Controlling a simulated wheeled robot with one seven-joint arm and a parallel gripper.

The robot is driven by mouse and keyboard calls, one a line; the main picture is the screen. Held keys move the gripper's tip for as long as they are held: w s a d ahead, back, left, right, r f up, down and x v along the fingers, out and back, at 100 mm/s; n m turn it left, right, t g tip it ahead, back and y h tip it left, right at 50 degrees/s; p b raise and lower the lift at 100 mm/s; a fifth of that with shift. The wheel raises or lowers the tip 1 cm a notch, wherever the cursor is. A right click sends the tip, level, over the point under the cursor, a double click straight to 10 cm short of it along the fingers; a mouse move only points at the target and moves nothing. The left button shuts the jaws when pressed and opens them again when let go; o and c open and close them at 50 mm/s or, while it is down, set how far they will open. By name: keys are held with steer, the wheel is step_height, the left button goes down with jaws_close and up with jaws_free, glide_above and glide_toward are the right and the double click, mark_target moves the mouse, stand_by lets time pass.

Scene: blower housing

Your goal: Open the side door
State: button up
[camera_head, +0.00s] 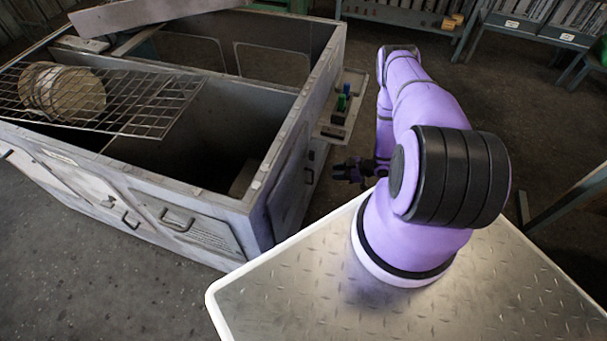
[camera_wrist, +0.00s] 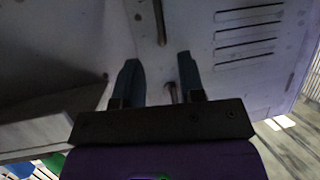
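The blower housing (camera_head: 249,206) is a large, worn grey metal box with an open top at the left of the head view. Its right side holds a side door panel (camera_head: 291,188), seen at a steep angle; it looks closed. My gripper (camera_head: 346,172) is just right of that side. In the wrist view my gripper (camera_wrist: 158,66) has its two dark fingers apart, facing a pale panel (camera_wrist: 205,60) with slots at upper right. A thin dark bar (camera_wrist: 160,22) lies beyond the fingertips, and a small dark piece (camera_wrist: 172,92) shows between the fingers. I cannot tell whether the fingers touch either.
A small side shelf (camera_head: 328,130) with green and blue controls sticks out above and beyond my gripper. A wire grate (camera_head: 150,105) lies across the housing top. Front panels (camera_head: 185,226) carry handles. Shelving (camera_head: 405,14) stands at the back; floor between is clear.

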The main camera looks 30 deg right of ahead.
glide_above(312, 183)
steer(key=f, duration=0.4)
steer(key=shift+w+d, duration=0.2)
steer(key=shift+c, duration=0.5)
jaws_close()
